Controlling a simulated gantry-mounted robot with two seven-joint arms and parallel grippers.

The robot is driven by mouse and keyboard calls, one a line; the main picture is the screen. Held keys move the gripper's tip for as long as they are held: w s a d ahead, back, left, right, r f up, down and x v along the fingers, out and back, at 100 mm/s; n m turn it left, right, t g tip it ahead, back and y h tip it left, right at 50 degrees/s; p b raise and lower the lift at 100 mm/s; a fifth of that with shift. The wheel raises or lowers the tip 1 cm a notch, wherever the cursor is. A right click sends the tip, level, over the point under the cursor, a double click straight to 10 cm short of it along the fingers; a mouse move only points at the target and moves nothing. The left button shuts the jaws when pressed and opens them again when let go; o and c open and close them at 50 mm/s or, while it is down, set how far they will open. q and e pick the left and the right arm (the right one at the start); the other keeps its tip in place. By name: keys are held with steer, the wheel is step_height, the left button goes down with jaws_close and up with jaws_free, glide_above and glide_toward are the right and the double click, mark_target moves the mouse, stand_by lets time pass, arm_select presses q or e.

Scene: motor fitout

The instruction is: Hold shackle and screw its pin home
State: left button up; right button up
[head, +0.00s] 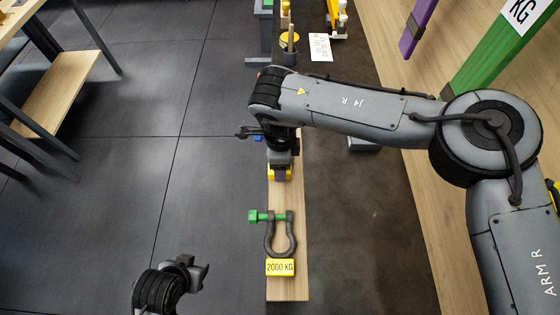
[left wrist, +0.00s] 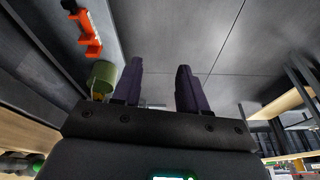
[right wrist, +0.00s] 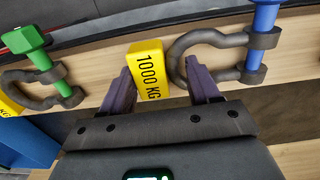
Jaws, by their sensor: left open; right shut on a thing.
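A grey shackle (head: 280,240) with a green pin (head: 255,216) and a yellow 2000 KG tag (head: 280,267) lies on a wooden board. Green shank shows between the pin's head and the nearer eye. This shackle also shows at the left in the right wrist view (right wrist: 30,88). A second shackle (right wrist: 200,42) has a blue pin (right wrist: 262,20) and a yellow 1000 KG tag (right wrist: 150,72). My right gripper (head: 280,172) is shut on that tag, and partly hides it in the head view. My left gripper (head: 200,268) is open and empty, left of the board.
The wooden board (head: 288,290) runs along the edge of a dark mat (head: 360,220). A cup (head: 290,45) and a paper sheet (head: 320,46) are farther back. A wooden bench (head: 55,90) stands at the left. Open floor (head: 120,190) lies left of the board.

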arm_select(q)
steer(key=shift+d, duration=0.1)
steer(key=o, duration=0.3)
steer(key=shift+w+d+f, duration=0.15)
steer(key=w+d+f+m+t+h, duration=0.1)
steer(key=w+d+f+m+t, duration=0.1)
steer(key=w+d+f, duration=0.55)
steer(key=w+d+f+m+t+h, duration=0.15)
steer(key=w+d+f, duration=0.25)
steer(key=w, duration=0.7)
steer(key=w+d+m+t+h, duration=0.2)
steer(key=w+d+m+h, duration=0.2)
steer(key=w+d+h, duration=0.45)
steer(key=m+g+h, duration=0.7)
steer(key=m+g, duration=0.2)
glide_toward(257, 136)
steer(key=shift+n, duration=0.25)
steer(key=d, duration=0.6)
steer(key=w+d+f, duration=0.1)
steer(key=d, duration=0.3)
steer(key=shift+c, duration=0.2)
